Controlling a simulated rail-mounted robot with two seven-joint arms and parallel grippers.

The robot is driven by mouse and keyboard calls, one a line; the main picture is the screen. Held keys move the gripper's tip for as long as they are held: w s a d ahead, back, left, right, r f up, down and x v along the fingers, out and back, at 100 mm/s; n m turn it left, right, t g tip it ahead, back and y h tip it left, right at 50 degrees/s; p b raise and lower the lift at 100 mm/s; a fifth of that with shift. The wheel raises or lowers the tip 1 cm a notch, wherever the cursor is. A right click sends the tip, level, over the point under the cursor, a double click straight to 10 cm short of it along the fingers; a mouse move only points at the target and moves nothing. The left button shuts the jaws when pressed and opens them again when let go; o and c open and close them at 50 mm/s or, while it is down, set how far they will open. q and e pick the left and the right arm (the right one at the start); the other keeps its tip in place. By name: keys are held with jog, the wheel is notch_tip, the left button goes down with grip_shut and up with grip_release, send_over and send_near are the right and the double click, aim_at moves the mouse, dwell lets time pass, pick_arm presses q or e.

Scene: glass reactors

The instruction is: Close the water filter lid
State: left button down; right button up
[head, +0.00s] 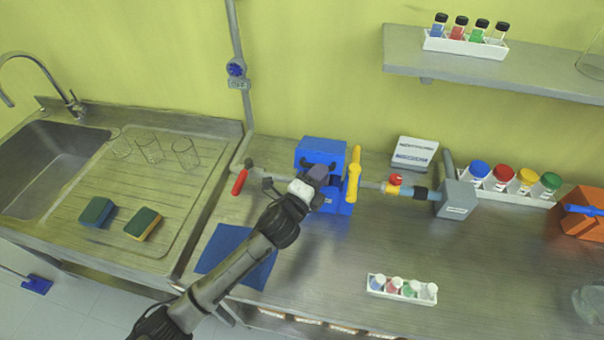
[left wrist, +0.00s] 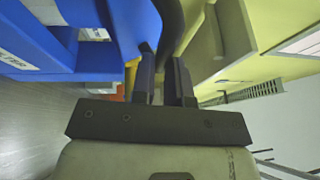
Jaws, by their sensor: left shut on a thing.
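The blue water filter (head: 341,207) stands on the steel counter. Its blue lid (head: 323,146) shows above and behind the body, appearing raised, and carries a dark handle (head: 308,162). My left gripper (head: 318,174) is at the front of the lid and hides part of the filter. In the left wrist view, my left gripper (left wrist: 168,80) is shut on the dark curved handle (left wrist: 170,28), beside the blue lid panel (left wrist: 128,22). The labelled filter body (left wrist: 35,45) is at the left there, with a gap between it and the lid. My right gripper is out of view.
A yellow lever (head: 353,175) stands close to the filter's right. A red-handled valve (head: 239,181) is on the pipe at its left. A blue mat (head: 222,247) lies in front. A bottle rack (head: 402,295) stands front right; counter between is clear.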

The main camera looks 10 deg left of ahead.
pick_arm(q)
notch_tip(320, 180, down, 6)
jog(key=s+m+t+h+b, duration=0.1)
jog(key=s+t+b, duration=0.1)
jog(key=b, duration=0.5)
jog(key=shift+s, duration=0.2)
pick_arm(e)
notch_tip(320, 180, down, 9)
pick_arm(q)
jog(key=shift+a+f, duration=0.1)
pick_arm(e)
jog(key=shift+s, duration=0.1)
pick_arm(q)
jog(key=c, duration=1.2)
grip_release()
jog(key=shift+w, duration=0.1)
jog(key=shift+o, duration=0.4)
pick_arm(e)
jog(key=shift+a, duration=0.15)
